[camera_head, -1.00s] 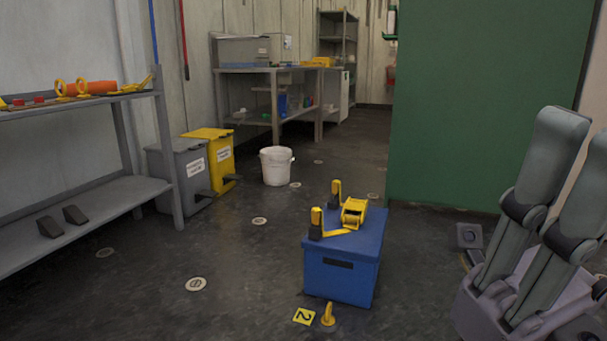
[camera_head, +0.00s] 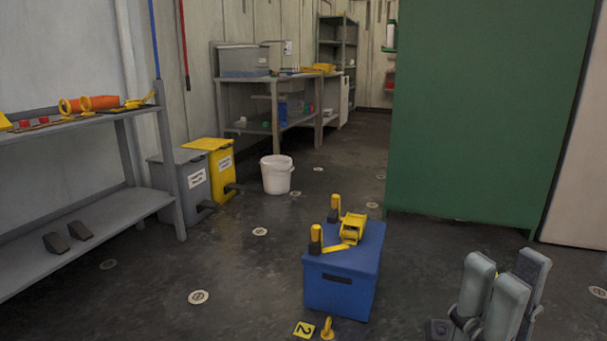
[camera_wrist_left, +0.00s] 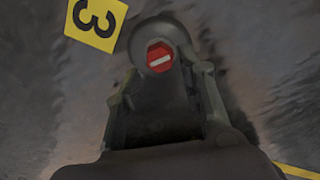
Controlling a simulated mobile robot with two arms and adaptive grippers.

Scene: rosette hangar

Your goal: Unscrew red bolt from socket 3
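In the left wrist view the red bolt (camera_wrist_left: 160,57) shows a hexagonal red head with a white bar across it. It sits in a dark round socket in the floor, beside a yellow marker (camera_wrist_left: 95,22) with a black 3. My left gripper (camera_wrist_left: 165,78) has its fingers apart, one on each side below the bolt head. No clear contact with the bolt shows. My left gripper, the bolt and marker 3 are outside the head view. My right gripper (camera_head: 505,285) is at the lower right of the head view, its grey fingers upright, apart and empty.
A blue box (camera_head: 342,285) with yellow hardware on its lid stands on the floor, near a yellow marker 2 (camera_head: 303,330) and a yellow eye bolt (camera_head: 327,329). Shelves (camera_head: 85,215) line the left. A green panel (camera_head: 475,110) stands right.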

